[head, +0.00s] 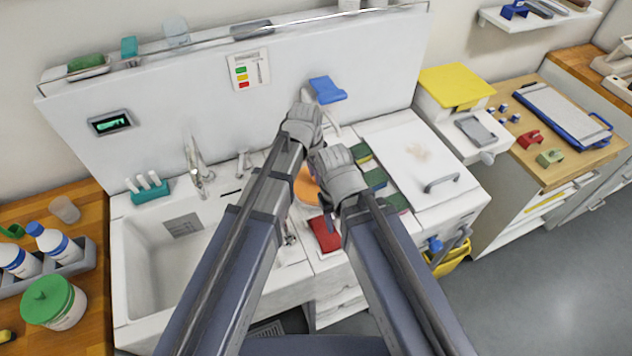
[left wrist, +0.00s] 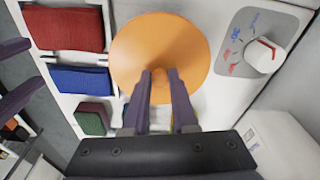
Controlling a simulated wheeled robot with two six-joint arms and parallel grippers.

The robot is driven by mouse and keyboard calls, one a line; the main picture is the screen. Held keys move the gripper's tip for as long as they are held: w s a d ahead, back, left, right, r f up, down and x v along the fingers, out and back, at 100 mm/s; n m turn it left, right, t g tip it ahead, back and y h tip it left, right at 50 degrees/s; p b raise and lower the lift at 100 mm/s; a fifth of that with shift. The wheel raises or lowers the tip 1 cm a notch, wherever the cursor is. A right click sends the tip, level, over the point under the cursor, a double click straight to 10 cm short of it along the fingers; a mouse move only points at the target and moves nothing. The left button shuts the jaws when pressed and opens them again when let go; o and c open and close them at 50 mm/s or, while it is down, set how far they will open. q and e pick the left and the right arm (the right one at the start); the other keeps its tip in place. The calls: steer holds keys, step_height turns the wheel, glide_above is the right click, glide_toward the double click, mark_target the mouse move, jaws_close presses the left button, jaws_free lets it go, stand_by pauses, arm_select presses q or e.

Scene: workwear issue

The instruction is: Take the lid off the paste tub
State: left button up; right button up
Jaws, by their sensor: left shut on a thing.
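An orange round lid (head: 305,187) shows between my arms on the white counter, partly hidden by them. In the left wrist view the orange lid (left wrist: 160,45) is a wide disc seen from above. The fingers of my left gripper (left wrist: 159,78) reach over the disc with a narrow orange strip between them, shut on the lid at its middle. The tub body under the lid is hidden, so I cannot tell whether the lid is raised. My right gripper (head: 342,183) is just right of the lid; its fingertips are hidden.
A red cloth (head: 325,235) and several coloured pads (head: 375,178) lie close by on the counter. A sink (head: 170,260) is at left. A green-lidded tub (head: 53,302) and bottles stand on the wooden top at far left. A dial (left wrist: 263,55) shows in the left wrist view.

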arm_select(q)
steer(key=shift+r, duration=0.1)
jaws_close()
arm_select(e)
steer(key=shift+r, duration=0.1)
arm_select(q)
step_height(320, 180, up, 10)
steer(key=p, duration=1)
arm_select(e)
step_height(320, 180, up, 10)
